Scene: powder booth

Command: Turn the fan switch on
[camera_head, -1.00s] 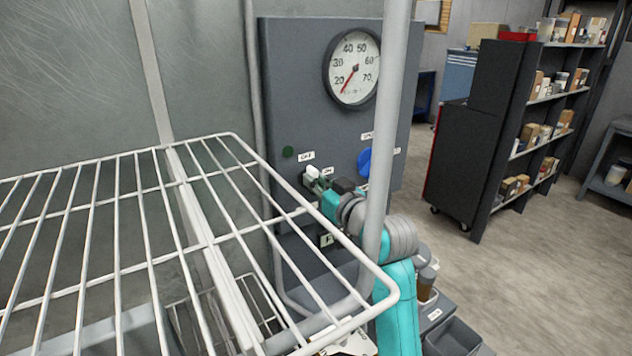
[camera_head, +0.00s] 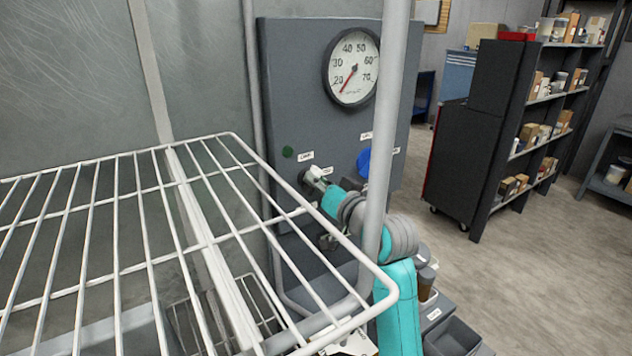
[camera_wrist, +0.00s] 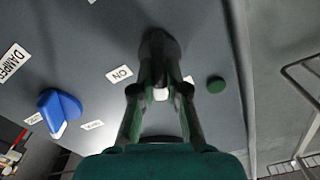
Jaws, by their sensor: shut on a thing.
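The fan switch (camera_head: 317,171) is on the dark grey panel (camera_head: 284,60), below the gauge; I see a pale tip and a dark round base beside it. In the wrist view the switch's white tip (camera_wrist: 160,94) sits between my fingertips, and its dark base rises beyond them. My gripper (camera_head: 321,180) is shut on the switch lever, partly hidden by my wrist. The ON label (camera_wrist: 119,74) lies just left of the fingers in the wrist view. The OFF label (camera_head: 306,155) shows above the switch in the head view.
A white wire rack (camera_head: 150,210) and a grey post (camera_head: 385,120) stand in front of the panel, close to my arm. A blue knob (camera_head: 363,162) is right of the switch. A round green button (camera_wrist: 216,84) is near it. Shelves (camera_head: 540,110) stand at the far right.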

